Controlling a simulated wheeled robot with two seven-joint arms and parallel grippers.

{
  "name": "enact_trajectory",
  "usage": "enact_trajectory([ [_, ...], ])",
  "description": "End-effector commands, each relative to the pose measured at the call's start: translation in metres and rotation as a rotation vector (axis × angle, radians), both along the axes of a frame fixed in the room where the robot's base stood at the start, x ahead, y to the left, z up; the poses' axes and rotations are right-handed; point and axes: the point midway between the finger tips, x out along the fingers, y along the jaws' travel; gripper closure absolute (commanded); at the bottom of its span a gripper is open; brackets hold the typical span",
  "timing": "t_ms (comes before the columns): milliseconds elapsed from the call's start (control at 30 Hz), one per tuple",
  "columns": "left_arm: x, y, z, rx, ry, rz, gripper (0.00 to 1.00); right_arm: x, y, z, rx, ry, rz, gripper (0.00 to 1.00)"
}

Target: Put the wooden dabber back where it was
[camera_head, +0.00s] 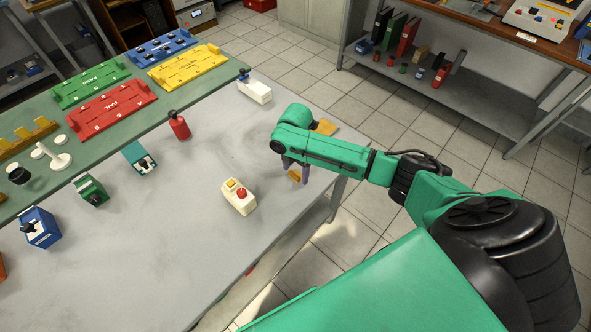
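My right gripper (297,172) points down over the right edge of the grey table, below the green wrist. A small tan wooden piece (294,175), which looks like the wooden dabber, shows between its fingers. It is too small and partly hidden to tell whether the fingers grip it, or whether it touches the table. A flat orange-tan pad (325,127) lies just behind the wrist at the table's edge, partly covered by my arm. My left gripper is not in view.
A cream box with a red button (240,197) stands left of the gripper on the grey table (150,270). Coloured trays (110,108) lie behind.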

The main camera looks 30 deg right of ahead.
Motion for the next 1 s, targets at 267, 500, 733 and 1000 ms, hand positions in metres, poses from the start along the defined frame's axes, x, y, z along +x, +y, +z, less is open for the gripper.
enact_trajectory([
  [267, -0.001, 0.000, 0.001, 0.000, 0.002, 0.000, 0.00, 0.001, -0.001, 0.011, -0.001, -0.001, -0.001, 0.17],
  [500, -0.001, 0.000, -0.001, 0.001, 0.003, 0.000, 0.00, 0.002, 0.000, 0.073, 0.001, -0.005, 0.000, 0.17],
  [733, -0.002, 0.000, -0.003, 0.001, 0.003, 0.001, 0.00, 0.001, 0.000, 0.118, 0.002, -0.002, -0.001, 0.17],
  [1000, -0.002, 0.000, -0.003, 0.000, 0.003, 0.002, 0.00, 0.000, 0.000, 0.123, 0.001, 0.001, -0.001, 0.17],
])
